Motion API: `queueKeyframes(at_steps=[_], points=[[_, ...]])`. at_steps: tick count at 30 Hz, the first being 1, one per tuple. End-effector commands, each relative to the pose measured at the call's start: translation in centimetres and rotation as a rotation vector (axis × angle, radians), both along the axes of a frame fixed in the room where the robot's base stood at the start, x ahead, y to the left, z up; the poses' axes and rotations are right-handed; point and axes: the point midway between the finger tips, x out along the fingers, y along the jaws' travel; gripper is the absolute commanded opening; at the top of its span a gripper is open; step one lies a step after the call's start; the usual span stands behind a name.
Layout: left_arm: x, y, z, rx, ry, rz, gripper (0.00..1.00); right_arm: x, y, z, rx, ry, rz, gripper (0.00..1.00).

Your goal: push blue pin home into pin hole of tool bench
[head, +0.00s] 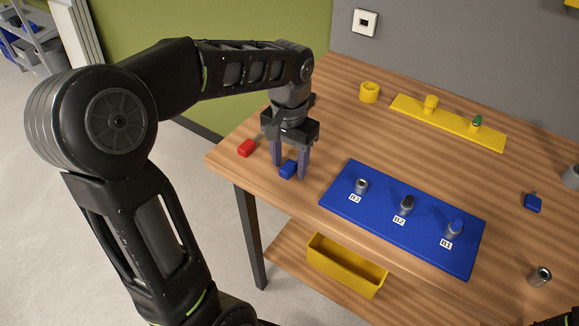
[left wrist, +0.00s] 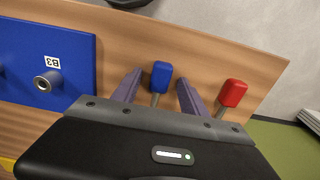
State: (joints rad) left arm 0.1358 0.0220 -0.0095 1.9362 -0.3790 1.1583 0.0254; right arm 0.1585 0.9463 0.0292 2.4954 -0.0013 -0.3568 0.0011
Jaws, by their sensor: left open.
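A blue-headed pin (head: 288,169) with a thin grey shank lies near the table's left front edge, left of the blue board. It also shows in the left wrist view (left wrist: 161,76). My left gripper (head: 290,173) points down over it, its purple fingers apart on either side of the blue head. In the left wrist view a gap shows between the head and each finger. A second blue-headed piece (head: 533,203) lies at the right of the table. I cannot make out which opening is the pin hole.
A red-headed piece (head: 246,148) lies close beside my left gripper. The blue board (head: 340,205) carries grey posts labelled B3, B2 and B1; B3 (head: 361,186) looks hollow on top. A yellow strip (head: 455,124) lies behind, and a yellow bin (head: 345,268) sits below the front edge.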

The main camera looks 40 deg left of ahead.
Motion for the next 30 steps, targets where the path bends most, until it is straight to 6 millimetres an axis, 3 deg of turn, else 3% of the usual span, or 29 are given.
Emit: queueKeyframes(at_steps=[8,26,30], points=[[0.01,-0.01,0.03,0.000,0.000,0.000,0.50,0.00,0.00,0.00,0.000,0.000,0.000,0.87],[0.01,-0.01,0.03,0.000,0.000,0.000,0.01,0.01,0.00,0.00,0.000,0.000,0.000,0.87],[0.00,-0.01,0.03,0.000,0.000,0.000,0.00,0.00,0.00,0.00,0.000,0.000,0.000,0.87]])
